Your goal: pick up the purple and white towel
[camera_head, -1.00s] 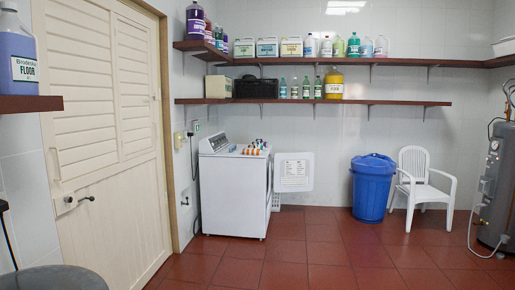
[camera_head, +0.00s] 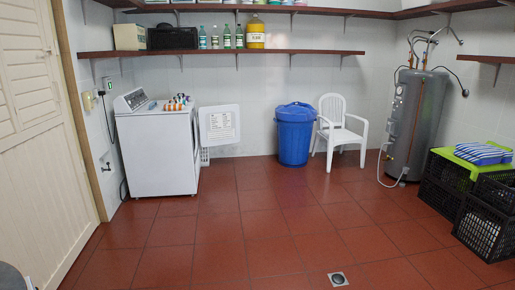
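A folded towel with blue-purple and white stripes (camera_head: 482,152) lies at the far right of the head view. It rests on a green cloth or sheet (camera_head: 459,159) on top of stacked black crates (camera_head: 437,188). Neither of my grippers shows in the head view, so their distance from the towel cannot be seen.
The red tiled floor (camera_head: 265,225) is clear in the middle, with a drain (camera_head: 338,279). A white washing machine (camera_head: 155,155), blue bin (camera_head: 295,138), white chair (camera_head: 340,128) and grey water heater (camera_head: 413,120) stand along the back. Another black crate (camera_head: 484,228) sits at right.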

